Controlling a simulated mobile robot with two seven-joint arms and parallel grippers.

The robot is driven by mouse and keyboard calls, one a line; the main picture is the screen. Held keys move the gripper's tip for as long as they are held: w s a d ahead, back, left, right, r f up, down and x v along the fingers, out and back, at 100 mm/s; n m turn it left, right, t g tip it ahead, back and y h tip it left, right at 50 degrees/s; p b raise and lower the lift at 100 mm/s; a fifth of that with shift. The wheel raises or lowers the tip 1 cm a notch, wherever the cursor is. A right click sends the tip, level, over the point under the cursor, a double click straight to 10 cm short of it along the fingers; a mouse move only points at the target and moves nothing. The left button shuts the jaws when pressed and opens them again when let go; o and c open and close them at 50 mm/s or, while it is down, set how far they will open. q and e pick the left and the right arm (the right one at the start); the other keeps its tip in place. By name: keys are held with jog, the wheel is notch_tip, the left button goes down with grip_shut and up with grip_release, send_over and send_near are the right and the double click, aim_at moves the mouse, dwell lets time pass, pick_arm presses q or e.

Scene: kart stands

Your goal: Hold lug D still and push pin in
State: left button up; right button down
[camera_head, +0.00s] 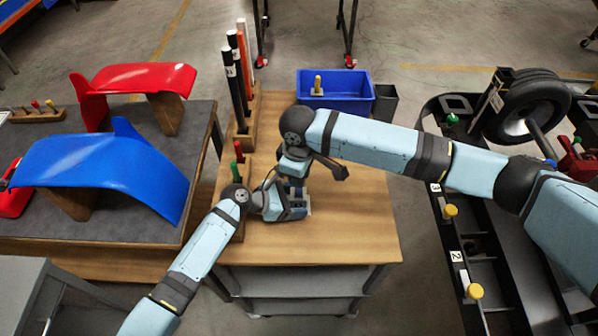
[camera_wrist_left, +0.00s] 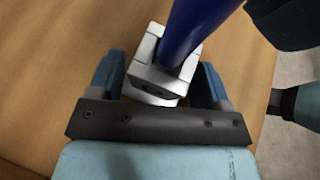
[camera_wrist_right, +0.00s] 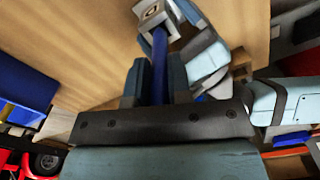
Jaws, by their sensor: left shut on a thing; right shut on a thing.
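The lug (camera_wrist_left: 150,82) is a pale grey metal block over the wooden table top. My left gripper (camera_wrist_left: 158,76) is shut on it, with a finger on each side. A blue pin (camera_wrist_left: 200,22) rises from the lug at a slant. My right gripper (camera_wrist_right: 156,78) is shut on the pin (camera_wrist_right: 159,50), whose far end meets the lug (camera_wrist_right: 160,16) in the right wrist view. How deep the pin sits is hidden, and no letter D shows. In the head view my left gripper (camera_head: 292,203) is low over the table, and my right arm hides most of the pin.
The wooden table (camera_head: 350,240) is clear at its front right. A rack with black, orange and white rods (camera_head: 238,75) stands at its left edge. A blue bin (camera_head: 335,92) and a dark bin (camera_head: 385,102) sit at the back. A kart frame (camera_head: 470,250) stands right.

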pick_arm(q)
jog(key=shift+s+f, duration=0.1)
pick_arm(e)
jog(key=shift+f, duration=0.2)
jog(key=c, duration=1.1)
grip_release()
jog(key=shift+o, duration=0.2)
notch_tip(320, 180, up, 13)
jog(key=shift+r, duration=0.1)
pick_arm(q)
jog(key=o, duration=0.9)
